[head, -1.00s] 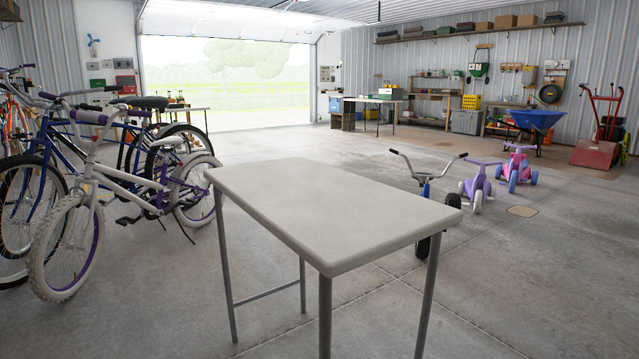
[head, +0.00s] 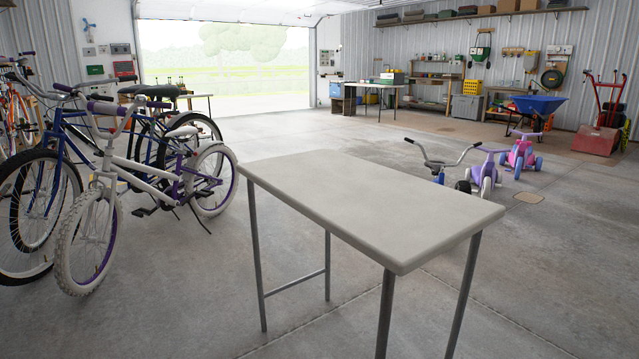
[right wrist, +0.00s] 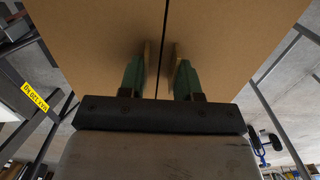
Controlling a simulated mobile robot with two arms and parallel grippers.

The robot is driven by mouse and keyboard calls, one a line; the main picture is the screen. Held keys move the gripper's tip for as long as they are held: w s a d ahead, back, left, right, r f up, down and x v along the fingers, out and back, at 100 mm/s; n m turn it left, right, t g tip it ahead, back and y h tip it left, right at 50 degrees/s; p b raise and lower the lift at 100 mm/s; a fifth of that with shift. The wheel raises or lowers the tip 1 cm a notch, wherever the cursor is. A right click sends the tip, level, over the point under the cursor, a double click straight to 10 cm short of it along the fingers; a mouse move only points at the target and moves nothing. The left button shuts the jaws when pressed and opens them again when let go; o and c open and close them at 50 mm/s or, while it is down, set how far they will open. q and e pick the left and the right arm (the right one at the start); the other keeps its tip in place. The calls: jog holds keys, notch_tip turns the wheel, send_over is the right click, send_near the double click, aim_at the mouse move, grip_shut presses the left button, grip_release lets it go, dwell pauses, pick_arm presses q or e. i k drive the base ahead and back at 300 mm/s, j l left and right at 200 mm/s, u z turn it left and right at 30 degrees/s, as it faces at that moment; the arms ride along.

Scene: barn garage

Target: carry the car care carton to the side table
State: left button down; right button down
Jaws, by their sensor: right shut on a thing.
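The side table (head: 375,203) stands right in front of me in the head view, with a bare pale top and thin grey metal legs. In the right wrist view my right gripper (right wrist: 160,75) is shut on a brown cardboard carton (right wrist: 90,35), with its green-padded fingers close to a dark seam. The carton fills the upper part of that view, and no print on it shows. The carton and my right arm are out of the head view. My left gripper is in neither view.
Bicycles (head: 150,170) stand to the left of the table. Ride-on trikes (head: 485,172) stand behind it at the right. Open concrete floor lies between the bicycles and the table.

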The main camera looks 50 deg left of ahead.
aim_at(342, 178)
jog(key=k+j+u, duration=0.65)
jog(key=j, duration=0.3)
